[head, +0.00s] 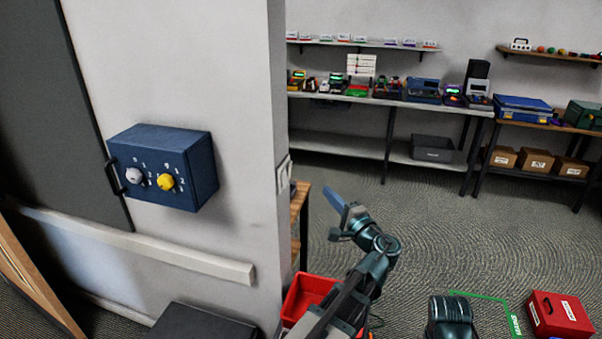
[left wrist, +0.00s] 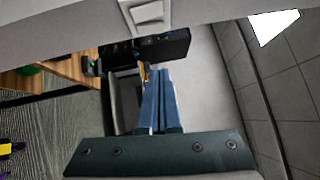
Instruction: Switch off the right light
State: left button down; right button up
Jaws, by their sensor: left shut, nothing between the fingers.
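A white switch plate (head: 284,174) is on the narrow side face of the wall pillar in the head view, seen almost edge-on. A pale switch plate with a rocker (left wrist: 148,12) shows at the top of the left wrist view; its on or off position cannot be told. My left gripper (head: 335,199) is to the right of the pillar, apart from the plate, its blue fingers pointing up and left. In the left wrist view its fingers (left wrist: 158,74) are together with nothing between them. My right gripper is not in view.
A blue box (head: 195,170) with a white knob (head: 134,175) and a yellow knob (head: 166,182) is mounted on the pillar's front face. A red bin (head: 305,290) stands below my left arm. Shelves with devices (head: 350,98) line the back; open floor lies between.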

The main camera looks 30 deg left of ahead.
aim_at(290, 170)
pick_arm(q)
jog(key=shift+a, duration=0.1)
jog(key=s+a+p+x, duration=0.1)
jog(key=s+x, duration=0.1)
jog(key=x, duration=1)
jog(key=shift+a, duration=0.5)
jog(key=shift+r, duration=0.1)
jog(key=shift+s+a+r+p, duration=0.1)
jog(key=shift+a+p, duration=0.15)
jog(key=shift+p, duration=0.05)
